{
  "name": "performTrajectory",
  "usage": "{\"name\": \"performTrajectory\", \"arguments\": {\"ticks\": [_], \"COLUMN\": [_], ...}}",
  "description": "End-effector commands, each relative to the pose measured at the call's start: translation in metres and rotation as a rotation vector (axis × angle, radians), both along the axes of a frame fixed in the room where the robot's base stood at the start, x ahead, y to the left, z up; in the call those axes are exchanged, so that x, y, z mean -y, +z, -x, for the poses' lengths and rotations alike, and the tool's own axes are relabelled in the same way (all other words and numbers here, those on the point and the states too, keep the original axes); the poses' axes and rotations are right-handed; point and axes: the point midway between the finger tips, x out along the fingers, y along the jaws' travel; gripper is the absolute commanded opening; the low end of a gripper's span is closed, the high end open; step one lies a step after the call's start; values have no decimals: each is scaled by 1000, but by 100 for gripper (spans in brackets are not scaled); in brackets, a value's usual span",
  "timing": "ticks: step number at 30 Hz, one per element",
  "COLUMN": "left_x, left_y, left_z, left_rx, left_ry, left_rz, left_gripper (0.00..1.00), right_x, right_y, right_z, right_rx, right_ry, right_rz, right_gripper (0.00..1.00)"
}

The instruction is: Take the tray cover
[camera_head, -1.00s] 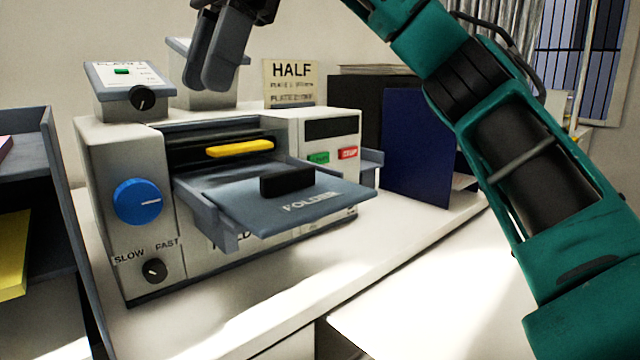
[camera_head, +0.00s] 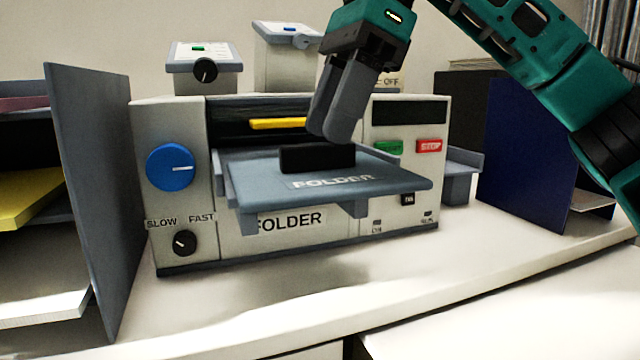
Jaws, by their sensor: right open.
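The tray cover is a flat grey-blue plate (camera_head: 390,182) marked FOLDER, with a black block handle (camera_head: 300,158) on top. It sits at the front of the white folder machine (camera_head: 180,225). My right gripper (camera_head: 338,138) comes down from the upper right, its grey fingers just above and behind the black handle. The fingers look close together from this angle, and whether they touch the handle cannot be told. The gripper is open. The left gripper is not in view.
A yellow bar (camera_head: 278,124) lies in the machine's slot behind the cover. Green and red STOP buttons (camera_head: 430,146) are on its right. A grey shelf (camera_head: 95,200) stands left, a dark blue panel (camera_head: 525,155) right. The white table (camera_head: 300,295) in front is clear.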

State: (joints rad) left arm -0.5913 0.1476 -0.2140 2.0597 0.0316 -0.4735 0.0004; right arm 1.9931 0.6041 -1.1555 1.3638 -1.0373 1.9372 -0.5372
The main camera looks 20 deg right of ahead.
Motion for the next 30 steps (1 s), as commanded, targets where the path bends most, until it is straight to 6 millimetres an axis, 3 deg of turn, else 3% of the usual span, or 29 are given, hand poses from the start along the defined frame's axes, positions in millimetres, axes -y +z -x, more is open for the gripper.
{"name": "performTrajectory", "arguments": {"ticks": [4, 13, 27, 30], "left_x": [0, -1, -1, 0], "left_y": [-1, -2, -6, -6], "left_z": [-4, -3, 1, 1], "left_rx": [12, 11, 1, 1], "left_ry": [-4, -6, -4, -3], "left_rz": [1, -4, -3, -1], "left_gripper": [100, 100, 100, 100], "right_x": [-7, -9, -9, -9], "right_y": [-20, -23, -23, -23], "right_z": [1, 1, 1, 1], "right_rx": [0, 0, 1, 1], "right_ry": [0, -1, -1, -1], "right_rz": [1, -2, -1, -1], "right_gripper": [45, 45, 0, 0]}}
